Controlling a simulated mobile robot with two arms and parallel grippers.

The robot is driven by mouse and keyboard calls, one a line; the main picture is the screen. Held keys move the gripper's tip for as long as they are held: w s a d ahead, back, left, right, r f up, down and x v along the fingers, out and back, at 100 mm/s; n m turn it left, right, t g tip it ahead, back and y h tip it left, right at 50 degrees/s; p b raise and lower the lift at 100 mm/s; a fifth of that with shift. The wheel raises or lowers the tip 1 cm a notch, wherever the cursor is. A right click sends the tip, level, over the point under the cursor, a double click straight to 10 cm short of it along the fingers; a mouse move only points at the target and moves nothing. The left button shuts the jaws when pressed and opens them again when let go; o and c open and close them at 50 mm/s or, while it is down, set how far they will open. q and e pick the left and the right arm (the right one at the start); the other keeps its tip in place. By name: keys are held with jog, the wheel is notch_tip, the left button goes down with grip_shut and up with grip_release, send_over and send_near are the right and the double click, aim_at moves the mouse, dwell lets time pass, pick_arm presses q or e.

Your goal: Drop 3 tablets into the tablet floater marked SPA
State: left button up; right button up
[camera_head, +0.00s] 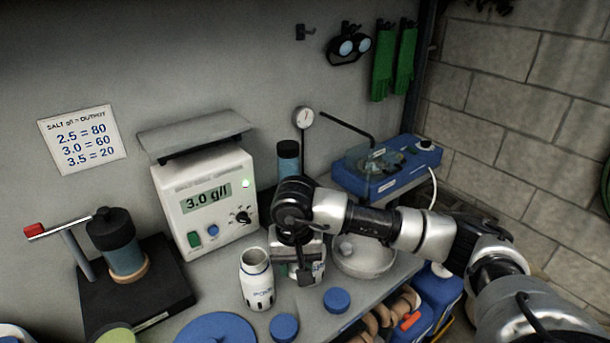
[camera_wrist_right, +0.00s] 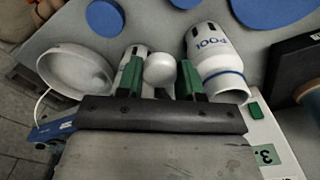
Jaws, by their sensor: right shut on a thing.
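My right gripper (camera_head: 305,278) is shut on a white rounded tablet (camera_wrist_right: 160,70), held between its green pads (camera_wrist_right: 130,76). In the head view the wrist hides the tablet. A white floater (camera_wrist_right: 134,53) stands behind the fingers, largely hidden, and its marking cannot be read; whether the tablet is over its opening I cannot tell. Beside it stands an open white floater marked POOL (camera_head: 257,283), also in the wrist view (camera_wrist_right: 217,66). A shallow white dish (camera_head: 372,266) lies right of the gripper; its contents are unclear. My left gripper is not in view.
Blue round lids (camera_head: 337,300) lie along the bench front, with a larger blue disc (camera_head: 215,328). A salt meter reading 3.0 g/l (camera_head: 207,205) stands behind. A black stand (camera_head: 135,300) is at left, and a blue device (camera_head: 388,168) at back right.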

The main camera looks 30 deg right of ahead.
jog(key=w+d+r+m+p, duration=0.5)
jog(key=w+d+r+p, duration=0.15)
jog(key=r, duration=0.25)
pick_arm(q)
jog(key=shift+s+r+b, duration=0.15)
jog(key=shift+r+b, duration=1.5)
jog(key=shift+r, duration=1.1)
pick_arm(e)
notch_tip(320, 180, down, 6)
jog(key=d, duration=0.1)
jog(key=shift+s+m, duration=0.25)
jog(key=shift+m, duration=0.15)
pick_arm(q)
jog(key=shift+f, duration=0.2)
pick_arm(e)
jog(key=o, duration=1)
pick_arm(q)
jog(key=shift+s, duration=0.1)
